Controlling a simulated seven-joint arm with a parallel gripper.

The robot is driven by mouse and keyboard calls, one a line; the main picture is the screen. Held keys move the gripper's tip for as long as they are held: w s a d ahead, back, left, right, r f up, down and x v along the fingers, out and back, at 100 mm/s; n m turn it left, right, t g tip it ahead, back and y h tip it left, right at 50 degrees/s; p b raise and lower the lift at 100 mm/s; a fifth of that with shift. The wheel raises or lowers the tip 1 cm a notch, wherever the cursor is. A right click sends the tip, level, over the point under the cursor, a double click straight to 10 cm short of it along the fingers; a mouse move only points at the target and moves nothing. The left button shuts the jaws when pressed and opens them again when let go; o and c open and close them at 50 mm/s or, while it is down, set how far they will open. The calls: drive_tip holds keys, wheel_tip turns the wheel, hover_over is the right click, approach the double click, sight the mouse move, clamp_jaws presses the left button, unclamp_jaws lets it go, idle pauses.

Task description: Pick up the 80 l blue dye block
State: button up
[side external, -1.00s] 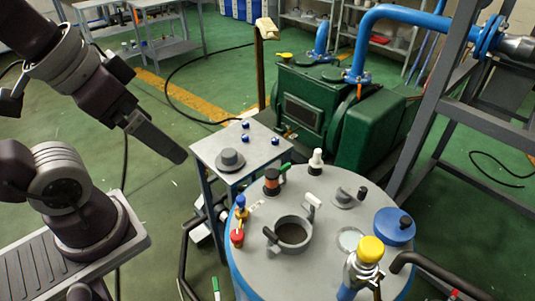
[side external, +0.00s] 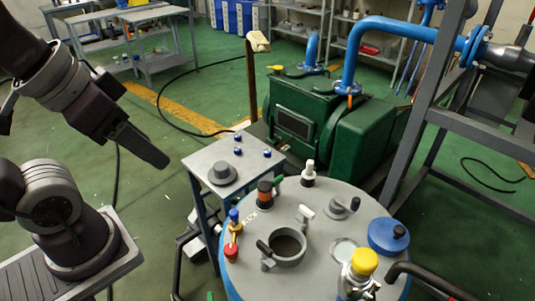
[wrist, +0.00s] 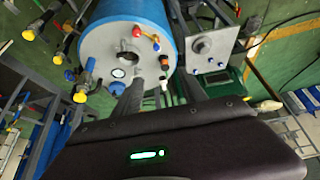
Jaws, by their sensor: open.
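Three small dark blue blocks sit on a grey side table (side external: 207,165) in the side external view: a rear one (side external: 238,136), a middle one (side external: 238,151) and a right one (side external: 267,153). I cannot tell which is the 80 l blue dye block, as no labels are readable. My gripper (side external: 156,158) is left of the table and above it, apart from the blocks. Its fingers overlap in that view. In the wrist view my gripper (wrist: 160,97) is open, with nothing between its fingers. The table top (wrist: 222,48) shows there beyond the right finger, the blocks too small to make out clearly.
A grey round knob (side external: 222,172) stands on the table's front left. A blue vessel with a grey lid (side external: 325,230), crowded with fittings and valves, stands at its right. A green pump (side external: 300,120) is behind. A wooden post (side external: 251,85) rises behind the table.

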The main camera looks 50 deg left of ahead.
drive_tip(key=n+g+y, duration=0.1)
drive_tip(key=n, duration=0.4)
hover_over(267, 151)
drive_tip(key=s+d, duration=0.6)
drive_tip(key=s, duration=0.1)
wheel_tip(267, 151, down, 14)
drive_tip(key=shift+n+g+y, duration=0.3)
drive_tip(key=shift+y, duration=0.3)
drive_tip(key=x, duration=0.6)
drive_tip(key=a+x, duration=0.1)
drive_tip(key=x, duration=1.3)
drive_tip(key=shift+s+a+f, duration=0.1)
drive_tip(key=shift+s+a, duration=0.1)
drive_tip(key=shift+a, duration=0.2)
clamp_jaws()
